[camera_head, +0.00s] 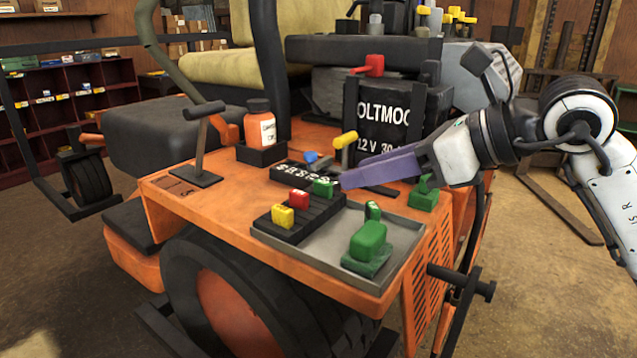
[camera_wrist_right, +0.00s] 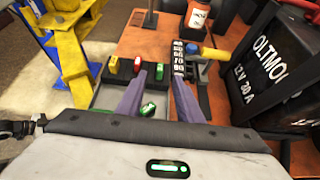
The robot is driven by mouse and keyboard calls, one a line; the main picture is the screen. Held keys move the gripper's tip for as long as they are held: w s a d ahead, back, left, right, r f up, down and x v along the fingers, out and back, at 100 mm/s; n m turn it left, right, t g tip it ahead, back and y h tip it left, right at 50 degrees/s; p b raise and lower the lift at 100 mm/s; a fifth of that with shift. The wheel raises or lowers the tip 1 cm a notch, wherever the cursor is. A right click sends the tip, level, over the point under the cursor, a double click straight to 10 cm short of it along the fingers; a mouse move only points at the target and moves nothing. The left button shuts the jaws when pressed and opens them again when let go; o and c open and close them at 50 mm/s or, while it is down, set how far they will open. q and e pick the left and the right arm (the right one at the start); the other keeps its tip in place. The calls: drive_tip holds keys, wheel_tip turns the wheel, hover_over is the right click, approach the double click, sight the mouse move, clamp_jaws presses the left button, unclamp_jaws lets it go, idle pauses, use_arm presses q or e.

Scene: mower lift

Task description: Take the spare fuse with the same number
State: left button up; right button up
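A black fuse rack (camera_head: 292,228) on the orange mower body carries a yellow fuse (camera_head: 283,215), a red fuse (camera_head: 299,198) and a green fuse (camera_head: 323,187). A black strip (camera_head: 296,174) with white numbers lies behind it; I cannot read it surely. I cannot read any number on the fuses. My right gripper (camera_head: 342,182) has purple fingers and reaches in from the right to the green fuse. In the right wrist view its fingers (camera_wrist_right: 158,78) stand apart, with the green fuse (camera_wrist_right: 160,71) between or just beyond their tips. My left gripper is not in view.
Another green piece (camera_head: 423,194) stands at right. A black battery (camera_head: 387,125), a yellow-handled lever (camera_head: 345,140) and an orange bottle (camera_head: 260,124) stand behind. A black lever (camera_head: 203,145) rises at left.

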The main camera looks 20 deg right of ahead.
sight(325, 182)
drive_tip(key=shift+p+x, duration=0.65)
drive_tip(key=shift+x, duration=2.9)
drive_tip(key=shift+r, duration=0.1)
clamp_jaws()
